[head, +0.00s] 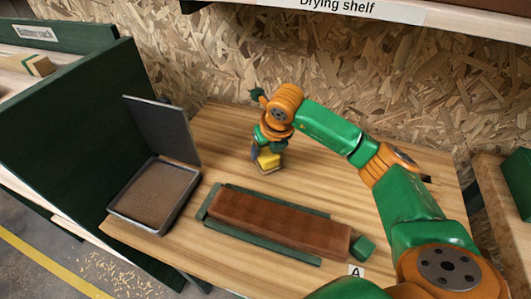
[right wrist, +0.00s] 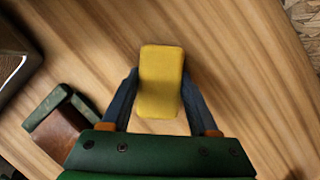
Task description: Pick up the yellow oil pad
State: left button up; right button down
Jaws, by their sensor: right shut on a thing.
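The yellow oil pad (head: 268,161) is a small block at the back middle of the wooden table in the head view. In the right wrist view the yellow oil pad (right wrist: 160,82) sits between the two dark fingers. My right gripper (head: 266,157) points down and is shut on it; it also shows in the right wrist view (right wrist: 160,105). I cannot tell whether the pad touches the table. My left gripper is not in view.
A long brown wooden block (head: 280,222) lies in a green holder (head: 262,249) at the front, near a label "A" (head: 356,271). An open grey tin (head: 160,226) with its lid up stands at the left, beside a dark green panel (head: 75,120). A drying shelf (head: 340,8) hangs above.

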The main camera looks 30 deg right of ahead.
aim_at(265, 151)
jog(key=v, duration=0.2)
jog(key=b+v, duration=0.1)
jog(key=shift+w+a+r, duration=0.2)
jog(key=shift+r, duration=0.1)
jog(key=s+a+r, duration=0.5)
jog(key=s+r, duration=0.4)
jog(key=s, duration=0.3)
jog(key=shift+a+p, duration=0.35)
jog(key=c, duration=0.9)
grip_release()
jog(key=shift+f, duration=0.1)
jog(key=c, duration=0.4)
jog(key=shift+c, duration=0.2)
